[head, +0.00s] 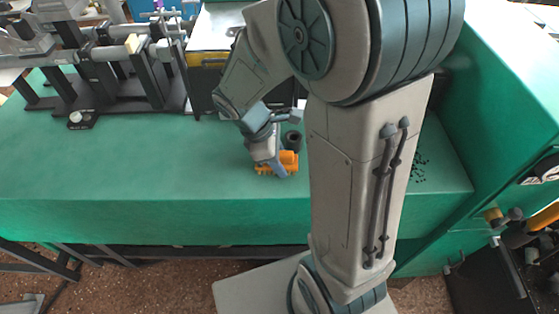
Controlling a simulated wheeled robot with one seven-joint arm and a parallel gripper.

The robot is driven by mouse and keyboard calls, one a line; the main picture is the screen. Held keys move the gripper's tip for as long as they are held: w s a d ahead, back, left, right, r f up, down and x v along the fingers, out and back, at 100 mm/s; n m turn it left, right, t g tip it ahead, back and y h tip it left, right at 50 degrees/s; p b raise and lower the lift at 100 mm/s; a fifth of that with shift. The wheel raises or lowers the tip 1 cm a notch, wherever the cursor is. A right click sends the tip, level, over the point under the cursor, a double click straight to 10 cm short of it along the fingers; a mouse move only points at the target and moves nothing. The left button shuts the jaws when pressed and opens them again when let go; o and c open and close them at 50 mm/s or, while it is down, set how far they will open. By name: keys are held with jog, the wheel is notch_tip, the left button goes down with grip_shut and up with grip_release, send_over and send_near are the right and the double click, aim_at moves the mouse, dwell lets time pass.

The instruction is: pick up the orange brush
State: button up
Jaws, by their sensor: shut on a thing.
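The orange brush (289,162) is on the green table, near its front edge, left of my upright arm link in the head view. Only its orange part shows clearly; the rest is small or hidden by my gripper. My gripper (270,166) reaches down to it from above and is shut on it. The brush appears at or very near the table surface; I cannot tell whether it is lifted.
A small dark cylinder (293,140) stands just behind the brush. A machine with dark uprights and rollers (120,65) stands at the back left. Small black bits (418,168) lie right of my arm. The green tabletop (150,160) at left is clear.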

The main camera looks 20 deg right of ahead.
aim_at(282, 154)
notch_tip(282, 154, up, 3)
jog(key=shift+s+r+p, duration=0.15)
jog(key=shift+p, duration=0.15)
jog(key=s+d+r, duration=0.1)
jog(key=s+r, duration=0.2)
jog(key=s, duration=0.2)
jog(key=s+d+r+p, duration=0.1)
jog(key=s+d+r, duration=0.1)
jog(key=s, duration=0.3)
jog(key=shift+s+d+r, duration=0.3)
jog(key=shift+s+r, duration=0.1)
jog(key=shift+r, duration=0.3)
jog(key=shift+o, duration=1.3)
jog(key=shift+c, duration=0.8)
